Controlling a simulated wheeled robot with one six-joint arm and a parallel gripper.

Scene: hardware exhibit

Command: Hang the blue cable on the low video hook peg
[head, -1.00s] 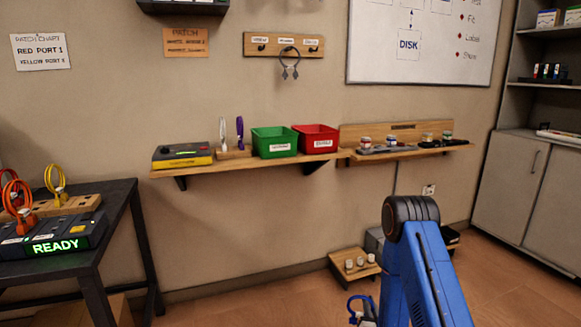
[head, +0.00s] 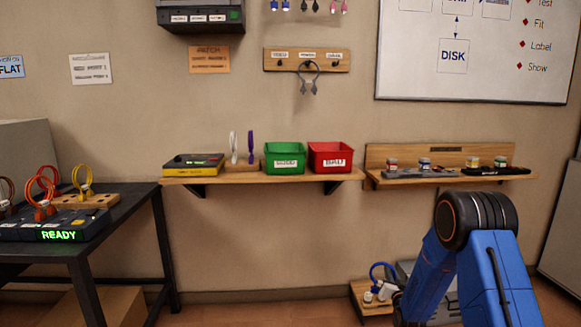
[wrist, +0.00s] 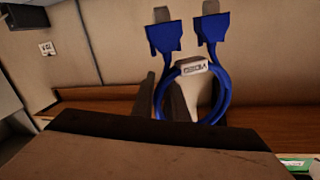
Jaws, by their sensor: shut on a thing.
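The blue cable (wrist: 216,112) is a coil with two blue connectors and a white label. In the wrist view my gripper (wrist: 162,100) is shut at the left side of its loop, connectors upward in the picture. The low hook board (head: 307,68) is on the wall, up and left of the cable. Its left peg (head: 279,65), under the video label, is bare. A grey cable (head: 307,80) hangs from the middle peg.
Below the board a shelf (head: 230,178) holds a green bin (head: 284,158), a red bin (head: 331,157) and upright tools. A black table (head: 120,205) with coloured cables stands at left. More cables hang above, cut by the picture's top. Wall between board and shelf is clear.

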